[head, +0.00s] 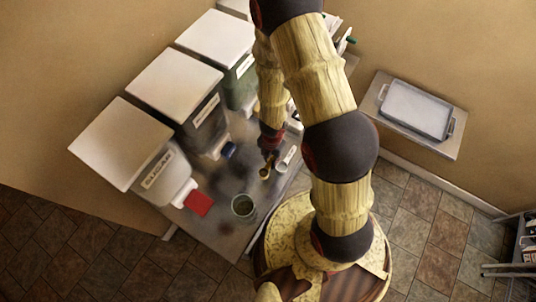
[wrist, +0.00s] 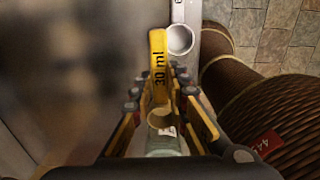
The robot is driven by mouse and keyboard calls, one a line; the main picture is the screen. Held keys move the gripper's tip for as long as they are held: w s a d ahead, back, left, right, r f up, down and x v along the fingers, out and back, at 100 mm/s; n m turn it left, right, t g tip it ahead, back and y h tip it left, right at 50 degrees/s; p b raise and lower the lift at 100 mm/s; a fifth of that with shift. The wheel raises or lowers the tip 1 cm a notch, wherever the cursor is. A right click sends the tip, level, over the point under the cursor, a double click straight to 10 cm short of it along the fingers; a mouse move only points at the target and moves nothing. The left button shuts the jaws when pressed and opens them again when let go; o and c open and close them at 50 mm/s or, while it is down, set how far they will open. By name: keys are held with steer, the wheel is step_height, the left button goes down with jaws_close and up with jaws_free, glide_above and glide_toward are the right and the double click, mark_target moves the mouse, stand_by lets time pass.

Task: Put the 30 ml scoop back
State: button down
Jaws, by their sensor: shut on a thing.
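The yellow scoop marked "30 ml" (wrist: 158,66) is held between the fingers of my gripper (wrist: 162,95). In the head view, the scoop (head: 265,172) hangs from my gripper (head: 269,155) over the grey worktop. My gripper is shut on it. A white tube-like holder with an open round mouth (wrist: 181,40) is just right of the scoop in the wrist view. It also shows in the head view (head: 287,158), close to the right of my gripper. I cannot tell whether scoop and holder touch. My fingers hide part of the scoop.
Several white-lidded bins (head: 120,142) line the worktop's left side. A red object (head: 199,203), a blue object (head: 228,150) and a round glass jar (head: 243,207) are near the scoop. A grey tray (head: 415,109) sits on a separate surface at right.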

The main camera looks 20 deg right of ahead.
steer(key=w+f, duration=0.4)
steer(key=w+d+f, duration=0.1)
steer(key=f, duration=0.1)
steer(key=shift+w+d+f+p, duration=0.1)
steer(key=shift+w+f+p, duration=0.15)
steer(key=shift+w+p, duration=0.15)
steer(key=shift+f+b, duration=0.65)
steer(key=shift+f, duration=0.85)
steer(key=shift+f, duration=0.15)
steer(key=c, duration=1.8)
jaws_free()
steer(key=shift+o, duration=0.3)
step_height(320, 180, up, 12)
steer(key=p, duration=0.7)
steer(key=shift+w, duration=0.1)
